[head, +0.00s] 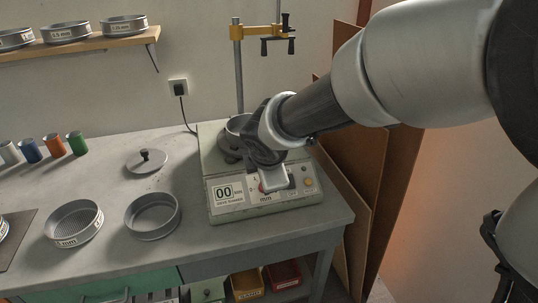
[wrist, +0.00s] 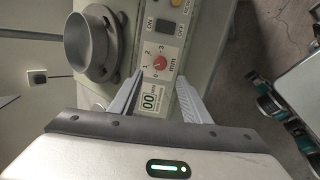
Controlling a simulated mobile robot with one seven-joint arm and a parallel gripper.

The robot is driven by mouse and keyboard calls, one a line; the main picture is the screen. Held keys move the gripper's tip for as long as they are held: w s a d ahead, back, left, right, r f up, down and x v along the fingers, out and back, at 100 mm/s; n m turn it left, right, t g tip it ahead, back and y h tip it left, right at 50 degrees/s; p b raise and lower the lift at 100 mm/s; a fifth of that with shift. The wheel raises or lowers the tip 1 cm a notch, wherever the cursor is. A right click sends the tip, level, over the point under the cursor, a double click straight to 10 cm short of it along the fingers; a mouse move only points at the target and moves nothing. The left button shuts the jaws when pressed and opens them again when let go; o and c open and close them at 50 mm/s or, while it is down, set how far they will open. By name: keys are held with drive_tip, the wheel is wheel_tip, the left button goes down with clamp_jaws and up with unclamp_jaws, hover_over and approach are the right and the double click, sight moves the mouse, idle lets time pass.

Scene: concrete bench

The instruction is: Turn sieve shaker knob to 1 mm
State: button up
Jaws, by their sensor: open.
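The sieve shaker (head: 236,212) is a pale green-grey box on the bench with a sloped front panel. Its red knob (wrist: 160,62) shows in the wrist view, ringed by small figures and marked "mm". I cannot tell clearly which figure it points to. A display (wrist: 150,99) beside it reads "00"; it also shows in the head view (head: 223,191). My gripper (wrist: 161,76) is open, its two fingers apart on either side of the knob's near side. Contact is not visible. In the head view my gripper (head: 274,181) covers much of the panel.
A metal pan (wrist: 91,45) sits on top of the shaker. The panel also has an ON/OFF switch (wrist: 163,27) and a yellow button (wrist: 176,3). Loose sieves (head: 75,222) (head: 153,216) and a lid (head: 147,161) lie left. A clamp stand (head: 238,70) rises behind.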

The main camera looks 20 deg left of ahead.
drive_tip(key=p+v, duration=0.2)
drive_tip(key=v, duration=0.5)
drive_tip(key=shift+r, duration=0.15)
